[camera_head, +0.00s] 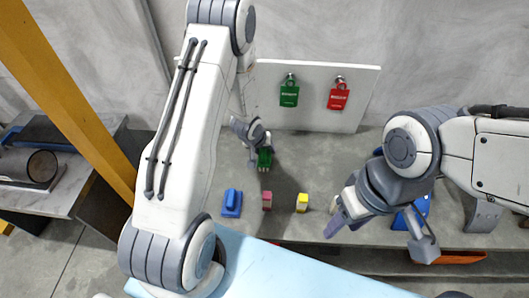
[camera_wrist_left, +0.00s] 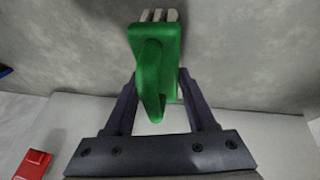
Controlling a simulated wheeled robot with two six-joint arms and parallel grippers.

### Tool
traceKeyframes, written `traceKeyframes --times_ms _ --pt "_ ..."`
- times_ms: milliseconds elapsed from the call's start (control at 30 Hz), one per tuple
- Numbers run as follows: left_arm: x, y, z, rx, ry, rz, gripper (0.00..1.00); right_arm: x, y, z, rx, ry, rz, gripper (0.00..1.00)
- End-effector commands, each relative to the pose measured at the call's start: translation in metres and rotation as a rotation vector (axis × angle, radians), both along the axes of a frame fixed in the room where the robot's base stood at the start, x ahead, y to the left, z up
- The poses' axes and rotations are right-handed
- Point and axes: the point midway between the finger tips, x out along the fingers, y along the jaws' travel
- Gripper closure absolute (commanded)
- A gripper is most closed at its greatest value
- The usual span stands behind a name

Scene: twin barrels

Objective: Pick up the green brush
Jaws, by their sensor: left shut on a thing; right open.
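The green brush (camera_head: 264,157) is in the middle of the grey table in the head view, with pale bristles at its near end. My left gripper (camera_head: 259,146) is shut on it. In the left wrist view the green brush (camera_wrist_left: 166,65) sits between the two dark fingers of the left gripper (camera_wrist_left: 158,100), its pale bristles pointing away. I cannot tell whether the bristles touch the table. My right gripper (camera_head: 380,238) is open and empty above the table's front right part.
A blue object (camera_head: 231,203), a pink block (camera_head: 267,201) and a yellow block (camera_head: 302,203) stand along the table's front. A white board (camera_head: 315,110) with a green tag (camera_head: 289,94) and a red tag (camera_head: 338,99) stands behind. A blue item (camera_head: 412,215) lies by the right gripper.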

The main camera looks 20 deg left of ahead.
Motion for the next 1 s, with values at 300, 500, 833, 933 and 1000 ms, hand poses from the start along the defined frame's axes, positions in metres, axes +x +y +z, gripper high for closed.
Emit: traceKeyframes --times_ms 300,500,833,933,1000 --pt "0.003 -0.049 0.050 0.000 -0.005 -0.009 1.00 0.000 0.000 0.008 0.000 0.000 0.000 0.50" --pt "0.005 -0.093 0.076 -0.002 -0.005 -0.005 1.00 0.000 0.000 0.005 0.000 0.000 0.000 0.50" --pt "0.006 -0.114 0.089 0.000 0.000 -0.001 1.00 0.000 0.000 0.012 0.000 0.000 0.000 0.50" --pt "0.006 -0.116 0.090 -0.001 0.001 0.001 1.00 0.000 0.000 0.013 0.000 0.000 0.000 0.50" --pt "0.006 -0.117 0.090 0.000 0.001 0.000 1.00 0.000 0.000 0.013 0.000 0.000 0.000 0.50"
